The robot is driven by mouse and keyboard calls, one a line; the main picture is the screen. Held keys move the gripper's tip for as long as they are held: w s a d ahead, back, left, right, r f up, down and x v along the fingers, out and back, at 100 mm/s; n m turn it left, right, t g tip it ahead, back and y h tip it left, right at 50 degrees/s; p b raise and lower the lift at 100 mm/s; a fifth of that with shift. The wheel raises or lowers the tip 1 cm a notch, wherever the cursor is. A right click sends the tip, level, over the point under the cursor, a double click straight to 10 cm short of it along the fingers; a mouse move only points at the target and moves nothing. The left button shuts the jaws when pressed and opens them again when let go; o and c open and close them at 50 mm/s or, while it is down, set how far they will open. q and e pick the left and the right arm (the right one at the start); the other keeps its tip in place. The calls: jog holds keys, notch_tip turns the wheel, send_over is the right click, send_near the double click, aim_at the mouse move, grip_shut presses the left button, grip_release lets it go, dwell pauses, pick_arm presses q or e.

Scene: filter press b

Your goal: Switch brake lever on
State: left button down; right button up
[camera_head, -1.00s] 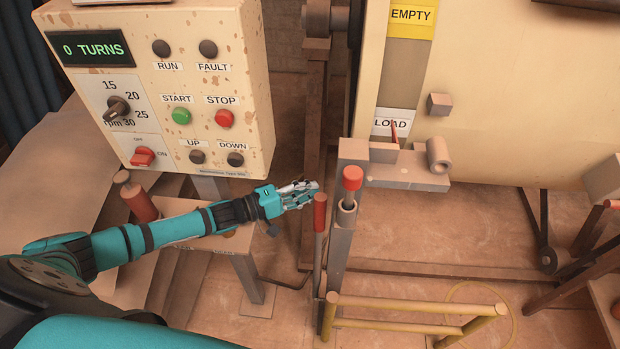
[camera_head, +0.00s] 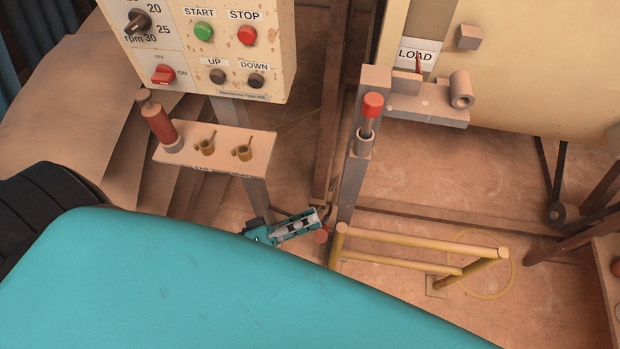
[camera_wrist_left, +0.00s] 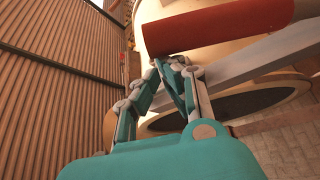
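The red-handled lever beside the grey post, which I take to be the brake lever (camera_head: 321,237), shows its red grip low by the post's foot. Most of its rod is hidden in the head view. My left gripper (camera_head: 320,215) is just above and left of the red grip, close to the post. In the left wrist view the red grip (camera_wrist_left: 218,28) lies across the top, just beyond my fingertips (camera_wrist_left: 176,63). The fingertips are together with nothing seen between them; whether they touch the grip is unclear. My right gripper is not in view.
The grey post (camera_head: 352,165) carries another red-topped handle (camera_head: 372,105). A yellow rail (camera_head: 415,243) stands right of its foot. The control panel (camera_head: 215,50) and a small shelf (camera_head: 222,150) with a red cylinder are at the left. My teal arm link covers the lower left.

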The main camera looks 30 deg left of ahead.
pick_arm(q)
jog(key=shift+s+d+f+g, duration=0.25)
jog(key=shift+s+f+g, duration=0.05)
jog(key=shift+s+f, duration=0.4)
jog(key=shift+f, duration=0.15)
jog(key=v, duration=1.1)
jog(key=shift+w+a+r, duration=0.2)
jog(key=shift+a+r, duration=0.2)
jog(key=shift+a, duration=0.1)
jog(key=shift+t, duration=0.4)
